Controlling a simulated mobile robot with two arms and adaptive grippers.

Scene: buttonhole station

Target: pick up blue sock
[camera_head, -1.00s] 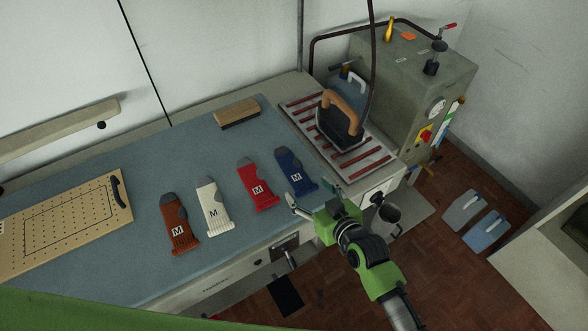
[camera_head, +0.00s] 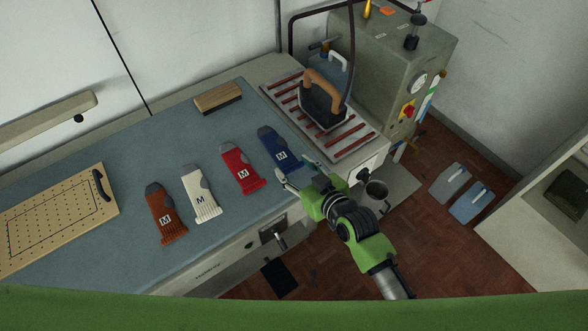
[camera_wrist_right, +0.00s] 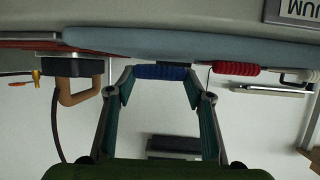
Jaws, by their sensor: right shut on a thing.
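The blue sock (camera_head: 281,150), with grey heel and toe and a white M label, lies flat at the right end of the row on the blue-grey table top. My right gripper (camera_head: 293,166) is at the sock's cuff end near the table's front edge, one finger on each side. In the right wrist view the blue ribbed cuff (camera_wrist_right: 161,72) spans between the fingertips, and the gripper is shut on it. The sock still appears to rest on the table. My left gripper is not in view.
Red (camera_head: 240,167), white (camera_head: 200,193) and brown (camera_head: 165,213) socks lie left of the blue one. An iron (camera_head: 323,102) stands on a red-striped rest just beyond it. A brush (camera_head: 218,98) and perforated board (camera_head: 55,222) are also on the table (camera_head: 120,170).

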